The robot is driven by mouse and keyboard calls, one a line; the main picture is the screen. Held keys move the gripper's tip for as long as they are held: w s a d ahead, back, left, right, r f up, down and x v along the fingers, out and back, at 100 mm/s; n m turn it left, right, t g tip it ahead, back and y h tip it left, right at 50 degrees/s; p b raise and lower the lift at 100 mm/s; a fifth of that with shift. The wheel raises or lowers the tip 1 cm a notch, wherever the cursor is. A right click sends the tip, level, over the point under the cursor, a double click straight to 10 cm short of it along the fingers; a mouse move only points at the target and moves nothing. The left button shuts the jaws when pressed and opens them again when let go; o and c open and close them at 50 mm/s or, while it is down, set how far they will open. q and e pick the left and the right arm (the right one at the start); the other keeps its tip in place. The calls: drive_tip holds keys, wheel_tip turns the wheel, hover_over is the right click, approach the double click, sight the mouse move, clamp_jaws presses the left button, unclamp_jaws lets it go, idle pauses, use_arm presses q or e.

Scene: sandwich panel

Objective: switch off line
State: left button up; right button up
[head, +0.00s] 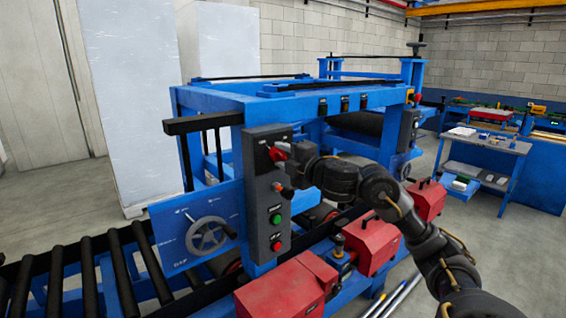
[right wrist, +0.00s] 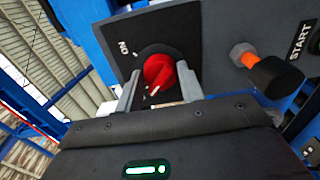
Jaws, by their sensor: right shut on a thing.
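The grey control box (head: 256,215) stands on the blue line frame and has a red rotary switch (head: 277,153) at its top. In the right wrist view the red switch (right wrist: 158,70) sits on a black round base, with "ON" printed at its upper left. My right gripper (head: 289,155) is shut on the red switch, one finger on each side; its fingers also show in the right wrist view (right wrist: 158,84). It partly hides the switch in the head view. My left gripper is not in view.
Just below the switch, a black-knobbed lever (head: 285,190) with an orange collar sticks out. A green button (head: 275,219) and a red button (head: 276,246) sit lower. A handwheel (head: 207,235) is left of the box. Red housings (head: 287,290) stand below my right arm.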

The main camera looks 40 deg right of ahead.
drive_tip(key=o, duration=1)
drive_tip(key=shift+c, duration=0.2)
drive_tip(key=s+b, duration=0.4)
drive_tip(key=s, duration=0.6)
drive_tip(key=shift+s, duration=0.4)
drive_tip(key=shift+a, duration=0.1)
